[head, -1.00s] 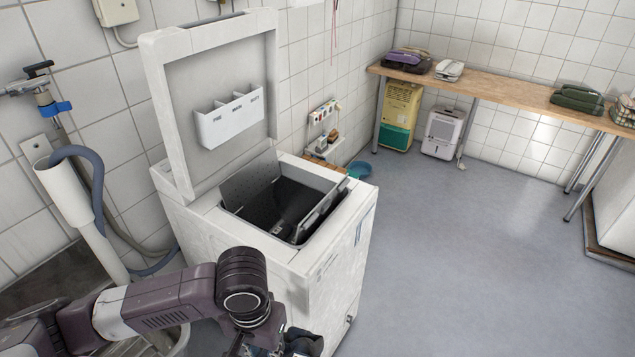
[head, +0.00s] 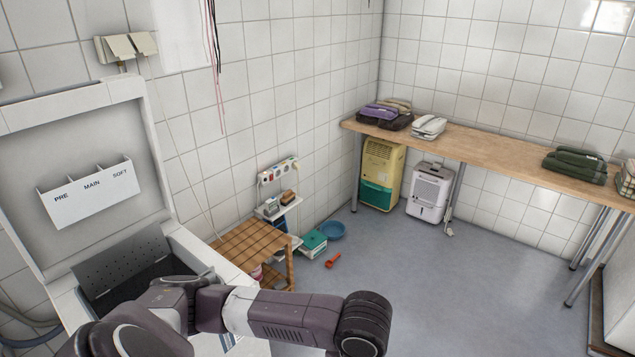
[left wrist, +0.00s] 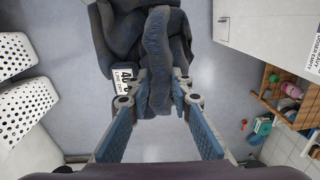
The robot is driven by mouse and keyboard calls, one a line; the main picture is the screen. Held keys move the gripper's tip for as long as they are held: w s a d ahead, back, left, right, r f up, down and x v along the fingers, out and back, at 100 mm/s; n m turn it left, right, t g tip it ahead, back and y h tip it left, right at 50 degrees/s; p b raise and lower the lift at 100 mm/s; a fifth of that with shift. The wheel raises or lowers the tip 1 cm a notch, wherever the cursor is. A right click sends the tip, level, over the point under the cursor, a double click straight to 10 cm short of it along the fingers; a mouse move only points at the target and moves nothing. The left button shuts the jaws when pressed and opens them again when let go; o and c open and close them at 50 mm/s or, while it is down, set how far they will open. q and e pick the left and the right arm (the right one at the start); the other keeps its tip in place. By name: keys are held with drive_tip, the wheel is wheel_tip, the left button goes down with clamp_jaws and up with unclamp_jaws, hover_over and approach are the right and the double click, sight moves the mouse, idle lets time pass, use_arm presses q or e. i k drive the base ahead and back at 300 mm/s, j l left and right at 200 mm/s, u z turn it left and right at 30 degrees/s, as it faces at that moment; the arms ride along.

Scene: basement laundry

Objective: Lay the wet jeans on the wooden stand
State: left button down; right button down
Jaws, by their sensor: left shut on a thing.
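The wooden stand (head: 250,243) is a low slatted stand beside the open washing machine, against the left wall in the head view. It also shows on its side at the right of the left wrist view (left wrist: 275,73). The dark blue jeans (left wrist: 160,50) hang bunched from my left gripper (left wrist: 160,98), whose fingers are shut on a fold of them. The jeans are over the floor, apart from the stand. In the head view my left arm reaches across the lower middle, and its gripper and the jeans are below the frame. My right gripper is not in view.
The top-loading washing machine (head: 185,248) has its lid up. A green box (head: 313,243), blue basin (head: 332,230) and red item (head: 333,261) lie on the floor past the stand. White perforated baskets (left wrist: 25,105) are at left in the wrist view.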

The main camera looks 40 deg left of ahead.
sight(238, 249)
drive_tip(key=i+u, duration=0.2)
drive_tip(key=i, duration=0.5)
drive_tip(key=i+l+u, duration=0.2)
drive_tip(key=i, duration=0.55)
drive_tip(key=i+j+u, duration=0.1)
drive_tip(key=i+u, duration=0.8)
drive_tip(key=i+l+u, duration=0.25)
drive_tip(key=i+u, duration=0.2)
drive_tip(key=i+j+u, duration=0.25)
drive_tip(key=u, duration=0.25)
drive_tip(key=i+u, duration=0.8)
drive_tip(key=u, duration=0.15)
drive_tip(key=i+j, duration=0.1)
drive_tip(key=i, duration=0.15)
